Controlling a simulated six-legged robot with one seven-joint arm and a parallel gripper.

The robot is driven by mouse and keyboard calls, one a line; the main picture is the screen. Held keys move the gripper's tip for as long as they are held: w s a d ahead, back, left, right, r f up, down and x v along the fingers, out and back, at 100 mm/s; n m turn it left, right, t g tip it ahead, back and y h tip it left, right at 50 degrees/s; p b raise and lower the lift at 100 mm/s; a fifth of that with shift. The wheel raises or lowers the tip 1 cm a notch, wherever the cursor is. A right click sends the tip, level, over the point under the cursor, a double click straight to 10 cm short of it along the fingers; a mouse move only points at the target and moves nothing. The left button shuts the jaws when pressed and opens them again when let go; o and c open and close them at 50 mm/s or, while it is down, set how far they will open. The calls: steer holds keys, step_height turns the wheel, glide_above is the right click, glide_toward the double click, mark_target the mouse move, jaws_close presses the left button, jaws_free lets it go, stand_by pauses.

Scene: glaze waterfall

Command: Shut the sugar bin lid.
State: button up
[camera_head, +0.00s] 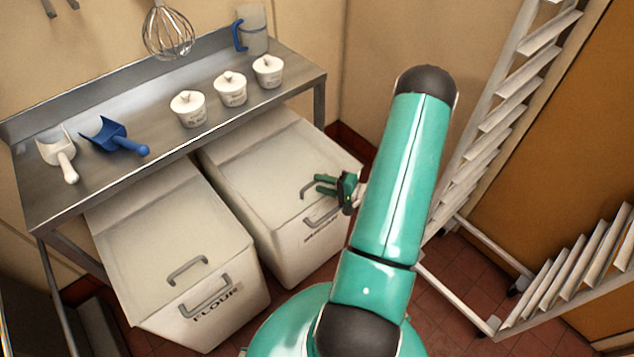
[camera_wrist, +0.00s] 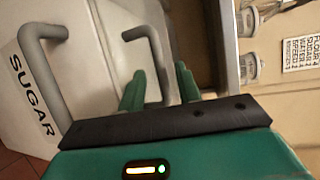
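The sugar bin (camera_head: 300,245) is the right of two white bins under the steel table. Its pale lid (camera_head: 265,165) appears to lie flat across the top; I cannot tell if a small gap is left. The grey lid handle (camera_head: 304,188) is beside my gripper (camera_head: 321,184). In the wrist view, the lid handle (camera_wrist: 151,50) runs down between the two green fingers of my gripper (camera_wrist: 160,84), which are apart. I cannot tell if they touch it. The front handle (camera_wrist: 42,75) is by the SUGAR lettering (camera_wrist: 32,95).
The flour bin (camera_head: 190,300) stands at left with its lid down. The steel table (camera_head: 150,165) overhangs the bins' backs and holds a white scoop (camera_head: 60,158), a blue scoop (camera_head: 118,136), small lidded pots (camera_head: 230,90) and a jug (camera_head: 252,30). A white rack (camera_head: 480,150) stands at right.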

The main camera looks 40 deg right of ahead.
steer(key=v, duration=1.1)
